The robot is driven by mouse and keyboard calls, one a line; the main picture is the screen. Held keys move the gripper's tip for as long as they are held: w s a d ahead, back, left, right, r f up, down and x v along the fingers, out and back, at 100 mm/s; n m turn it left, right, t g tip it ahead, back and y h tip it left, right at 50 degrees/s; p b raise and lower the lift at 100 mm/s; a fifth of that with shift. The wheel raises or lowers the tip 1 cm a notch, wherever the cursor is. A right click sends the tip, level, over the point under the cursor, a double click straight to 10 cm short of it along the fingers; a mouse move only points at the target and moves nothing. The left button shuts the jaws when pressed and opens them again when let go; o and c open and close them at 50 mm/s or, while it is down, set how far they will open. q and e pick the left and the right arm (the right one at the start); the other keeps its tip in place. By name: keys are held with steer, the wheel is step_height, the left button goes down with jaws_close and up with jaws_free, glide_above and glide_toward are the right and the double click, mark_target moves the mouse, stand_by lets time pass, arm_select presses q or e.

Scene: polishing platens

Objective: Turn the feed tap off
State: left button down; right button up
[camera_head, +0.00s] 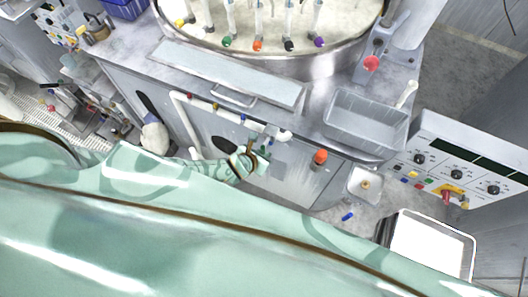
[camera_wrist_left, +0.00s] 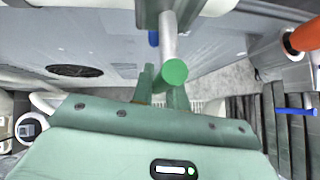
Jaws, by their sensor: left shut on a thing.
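A white pipe (camera_head: 182,115) with small taps runs along the front of the grey cabinet. My left gripper (camera_head: 248,155) is at the cabinet front, just below the right part of this pipe. In the left wrist view a pale lever with a green round end (camera_wrist_left: 173,70) lies between the fingers of my left gripper (camera_wrist_left: 166,18). The gripper is shut on this lever, which appears to be the feed tap's handle. The tap's body is mostly hidden, and its turn angle cannot be told. My right gripper is not in view.
An orange knob (camera_head: 320,157) sticks out right of the gripper; it also shows in the left wrist view (camera_wrist_left: 305,36). A grey bin (camera_head: 366,121) and a control panel (camera_head: 455,165) stand at the right. The round platen basin (camera_head: 320,66) is above.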

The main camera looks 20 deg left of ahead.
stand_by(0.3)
arm_select(q)
steer(key=c, duration=1.4)
jaws_free()
steer(key=shift+p+v, duration=4.35)
steer(key=shift+v, duration=3.8)
steer(key=shift+w, duration=0.1)
